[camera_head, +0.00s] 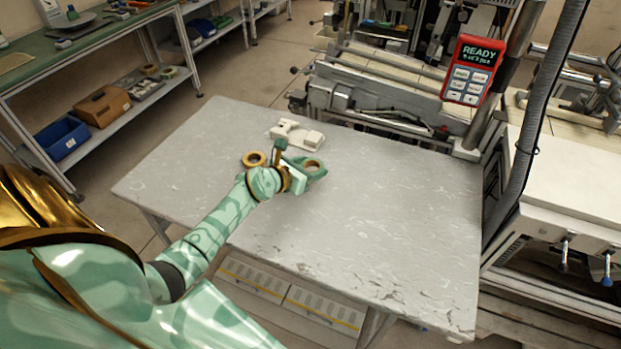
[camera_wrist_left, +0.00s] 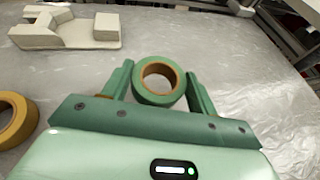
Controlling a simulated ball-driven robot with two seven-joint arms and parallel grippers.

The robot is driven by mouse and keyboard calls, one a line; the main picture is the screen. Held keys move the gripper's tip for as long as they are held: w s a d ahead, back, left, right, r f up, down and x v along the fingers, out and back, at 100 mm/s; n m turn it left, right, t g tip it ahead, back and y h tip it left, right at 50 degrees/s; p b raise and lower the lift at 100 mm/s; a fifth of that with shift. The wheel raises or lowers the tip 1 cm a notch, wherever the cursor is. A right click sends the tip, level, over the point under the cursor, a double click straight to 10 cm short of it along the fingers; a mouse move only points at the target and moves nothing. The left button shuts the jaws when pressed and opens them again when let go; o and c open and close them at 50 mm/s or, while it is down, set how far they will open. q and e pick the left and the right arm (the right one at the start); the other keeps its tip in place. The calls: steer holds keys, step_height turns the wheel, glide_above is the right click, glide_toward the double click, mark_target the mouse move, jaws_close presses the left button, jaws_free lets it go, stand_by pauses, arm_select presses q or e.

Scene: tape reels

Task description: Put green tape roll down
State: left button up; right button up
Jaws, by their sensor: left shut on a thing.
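The green tape roll (camera_wrist_left: 158,98) has a brown core and is between the two fingers of my left gripper (camera_wrist_left: 158,95), which is shut on it. In the head view the green tape roll (camera_head: 316,168) shows at the end of my left gripper (camera_head: 305,172), low over the grey table (camera_head: 380,220). I cannot tell whether the roll touches the table. My right gripper is in neither view.
A tan tape roll (camera_head: 254,159) lies on the table left of my left gripper. A white tape dispenser (camera_head: 298,134) stands behind. A machine with a red READY panel (camera_head: 473,70) is past the far edge. The table's right side is clear.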

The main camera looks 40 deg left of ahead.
arm_select(q)
steer(key=shift+w+f+b, duration=0.1)
steer(key=shift+f+b, duration=1)
steer(key=shift+f, duration=0.8)
steer(key=o, duration=0.7)
